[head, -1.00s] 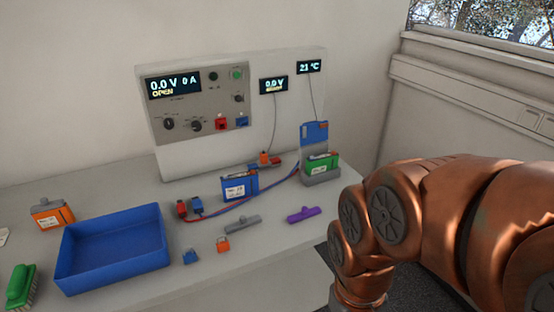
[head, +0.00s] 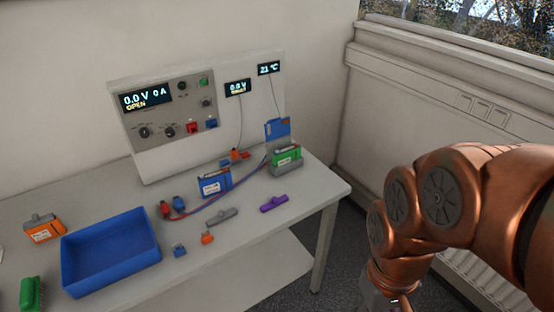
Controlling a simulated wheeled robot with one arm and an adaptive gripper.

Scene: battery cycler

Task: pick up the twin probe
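A small red-orange piece (head: 236,155) lies at the back of the bench, below the voltage display (head: 237,88), whose cable runs down to it. It looks like the twin probe, but it is too small to make out two tips. A blue piece lies against its left side. My gripper (head: 384,301) is at the bottom edge, beyond the bench's right end and well apart from the probe. Only a grey part of it shows below my copper arm; its fingers are cut off.
A blue tray (head: 110,285) stands at the front left. A blue-orange battery (head: 213,184), a green battery in a grey holder (head: 287,158), red and blue leads, a grey bar (head: 222,216) and a purple bar (head: 273,204) lie nearby. The bench's right front corner (head: 330,190) is clear.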

